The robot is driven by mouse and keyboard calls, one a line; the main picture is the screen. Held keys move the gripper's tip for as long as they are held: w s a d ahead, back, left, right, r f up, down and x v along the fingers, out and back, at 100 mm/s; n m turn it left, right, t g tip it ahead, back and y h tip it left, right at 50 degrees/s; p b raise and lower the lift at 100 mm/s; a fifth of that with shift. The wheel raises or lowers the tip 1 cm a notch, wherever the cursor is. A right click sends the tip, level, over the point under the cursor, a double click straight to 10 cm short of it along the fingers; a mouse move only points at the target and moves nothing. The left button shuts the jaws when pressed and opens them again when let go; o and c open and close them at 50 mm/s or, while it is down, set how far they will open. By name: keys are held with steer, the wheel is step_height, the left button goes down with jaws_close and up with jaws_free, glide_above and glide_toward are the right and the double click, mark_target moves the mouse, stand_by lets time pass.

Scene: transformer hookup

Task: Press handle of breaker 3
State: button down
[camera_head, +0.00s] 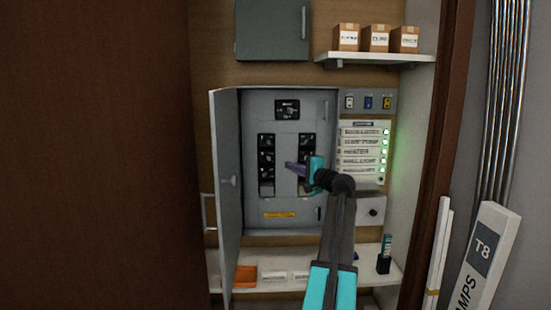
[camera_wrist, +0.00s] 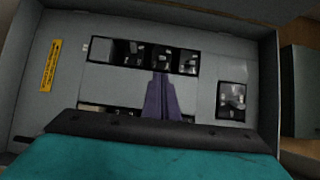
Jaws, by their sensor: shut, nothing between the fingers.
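The breakers sit inside an open grey panel in two dark columns, a left column (camera_head: 266,165) and a right column (camera_head: 305,145). The left column also shows as the upper dark row in the wrist view (camera_wrist: 128,52). No breaker numbers are legible, so I cannot tell which is breaker 3. My gripper (camera_head: 289,165) is shut and empty, in front of the panel between the columns. In the wrist view its purple fingers (camera_wrist: 162,78) overlap the lower edge of the upper row near its middle breaker. Contact cannot be told. My gripper hides part of the right column.
The panel door (camera_head: 226,190) stands open on the left. A main switch (camera_head: 287,110) is above the columns, also in the wrist view (camera_wrist: 231,101). A labelled board with green lights (camera_head: 364,150) is on the right. A shelf (camera_head: 375,59) holds boxes above; a lower shelf (camera_head: 330,267) holds small items.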

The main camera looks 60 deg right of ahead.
steer(key=shift+s+d+r, duration=0.15)
steer(key=shift+s+r, duration=0.05)
steer(key=shift+r, duration=0.05)
steer(key=shift+w+d, duration=0.1)
steer(key=p, duration=0.3)
glide_toward(271, 157)
steer(key=x, duration=0.4)
steer(key=shift+w+d, duration=0.1)
steer(key=shift+w, duration=0.45)
